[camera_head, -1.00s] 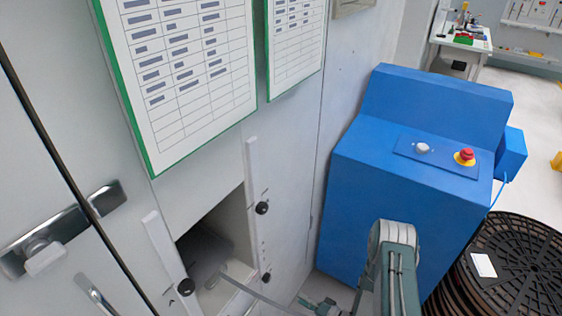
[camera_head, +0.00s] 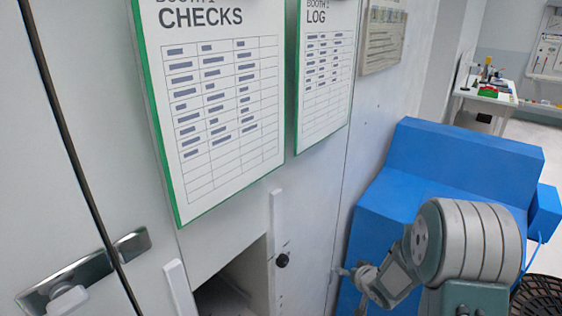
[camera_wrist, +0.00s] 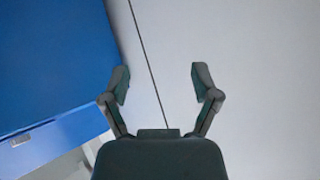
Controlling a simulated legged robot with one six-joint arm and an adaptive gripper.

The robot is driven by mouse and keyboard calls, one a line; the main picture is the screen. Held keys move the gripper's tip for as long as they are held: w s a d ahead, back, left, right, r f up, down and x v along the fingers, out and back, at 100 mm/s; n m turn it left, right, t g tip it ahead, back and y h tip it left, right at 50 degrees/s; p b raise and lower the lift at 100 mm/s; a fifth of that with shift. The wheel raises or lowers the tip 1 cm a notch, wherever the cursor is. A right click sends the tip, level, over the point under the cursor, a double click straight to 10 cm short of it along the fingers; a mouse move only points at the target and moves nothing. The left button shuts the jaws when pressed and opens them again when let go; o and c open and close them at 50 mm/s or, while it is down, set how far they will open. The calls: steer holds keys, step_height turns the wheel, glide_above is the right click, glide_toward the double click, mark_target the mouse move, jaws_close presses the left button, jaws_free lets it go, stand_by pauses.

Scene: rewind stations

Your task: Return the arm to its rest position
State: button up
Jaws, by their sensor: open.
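My gripper (camera_wrist: 160,85) is open and empty in the wrist view, its two fingers spread apart in front of a pale panel with a dark vertical seam. In the head view my arm is folded up at the lower right, in front of the blue machine. The end of my arm (camera_head: 345,272) points left toward the grey wall, near the right side of the square opening. The fingers are small there and hard to make out.
The blue machine (camera_head: 455,155) stands close behind and right of my arm; it also fills the upper left of the wrist view (camera_wrist: 50,60). Green-framed CHECKS (camera_head: 225,120) and LOG (camera_head: 325,75) sheets hang above. A black reel (camera_head: 540,300) is at lower right.

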steer(key=s+d+r+g+h, duration=0.1)
steer(key=s+r+h, duration=0.1)
steer(key=s+r, duration=0.5)
steer(key=s+r+g+h, duration=0.1)
steer(key=s+r+h, duration=0.2)
steer(key=r, duration=0.7)
steer(key=s+a+r+g+y, duration=0.1)
steer(key=s+a+r, duration=0.1)
steer(key=s, duration=0.9)
steer(key=s+a+r+g+y, duration=0.1)
steer(key=s+a+r, duration=0.2)
steer(key=s, duration=0.8)
steer(key=shift+a+r+g, duration=0.2)
steer(key=shift+r+g, duration=0.2)
steer(key=shift+r, duration=0.55)
